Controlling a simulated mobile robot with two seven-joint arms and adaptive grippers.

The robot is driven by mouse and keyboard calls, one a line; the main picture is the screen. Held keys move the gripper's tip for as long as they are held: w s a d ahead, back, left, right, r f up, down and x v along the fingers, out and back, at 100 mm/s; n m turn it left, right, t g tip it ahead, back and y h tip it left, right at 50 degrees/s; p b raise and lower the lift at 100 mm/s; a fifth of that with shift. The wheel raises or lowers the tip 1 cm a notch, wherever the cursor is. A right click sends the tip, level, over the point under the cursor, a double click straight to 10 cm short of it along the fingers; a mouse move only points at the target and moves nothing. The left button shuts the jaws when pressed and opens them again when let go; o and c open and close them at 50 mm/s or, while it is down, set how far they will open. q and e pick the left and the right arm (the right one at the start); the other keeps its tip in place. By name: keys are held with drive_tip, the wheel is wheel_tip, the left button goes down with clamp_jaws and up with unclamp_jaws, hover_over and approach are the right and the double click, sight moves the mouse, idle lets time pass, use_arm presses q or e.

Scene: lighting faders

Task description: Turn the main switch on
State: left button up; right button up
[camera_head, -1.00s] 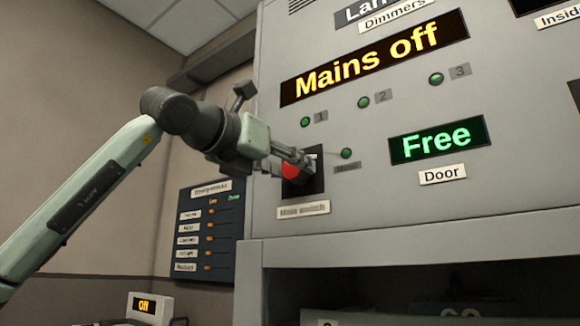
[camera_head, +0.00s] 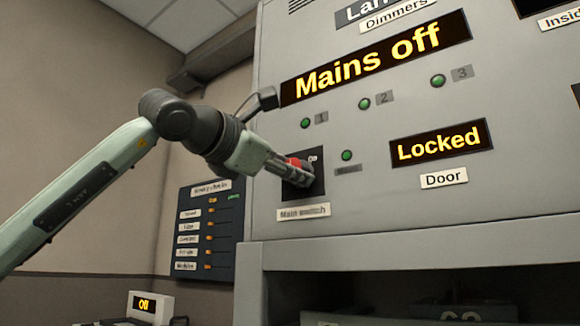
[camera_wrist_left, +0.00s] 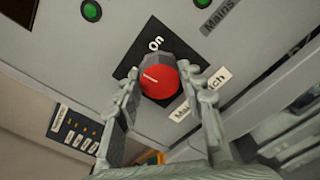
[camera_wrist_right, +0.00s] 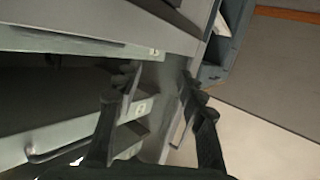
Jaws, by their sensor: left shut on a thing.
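The main switch is a red round knob (camera_wrist_left: 158,82) on a black plate (camera_head: 290,187), low on the grey cabinet front. In the left wrist view the knob has a pale line on its face and the word "On" on the plate above it. My left gripper (camera_head: 302,172) is shut on the knob, a finger on each side, and partly hides it in the head view. The large display (camera_head: 377,62) reads "Mains off", and the door display (camera_head: 441,142) reads "Locked". My right gripper (camera_wrist_right: 160,84) has its fingers apart with nothing between them.
Green lamps sit near the switch, one just right of its plate (camera_head: 347,155). A dark panel with several labelled rows (camera_head: 208,232) hangs on the wall to the left. A small box reading "Off" (camera_head: 150,307) stands at lower left. An open shelf lies below the cabinet.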

use_arm(q)
drive_tip(key=shift+m+p, duration=0.95)
drive_tip(key=shift+m, duration=4.15)
use_arm(e)
drive_tip(key=s+d+f+g+h, duration=0.3)
drive_tip(key=d+f, duration=0.3)
drive_tip(key=f, duration=0.2)
drive_tip(key=shift+s+d+f+m+g, duration=0.2)
drive_tip(key=shift+s+d+m+g, duration=0.25)
drive_tip(key=shift+g, duration=0.45)
drive_tip(key=shift+a, duration=0.1)
use_arm(q)
drive_tip(key=o, duration=1.2)
drive_tip(key=shift+c, duration=0.2)
use_arm(e)
drive_tip(key=shift+s, duration=0.1)
use_arm(q)
drive_tip(key=v, duration=1.2)
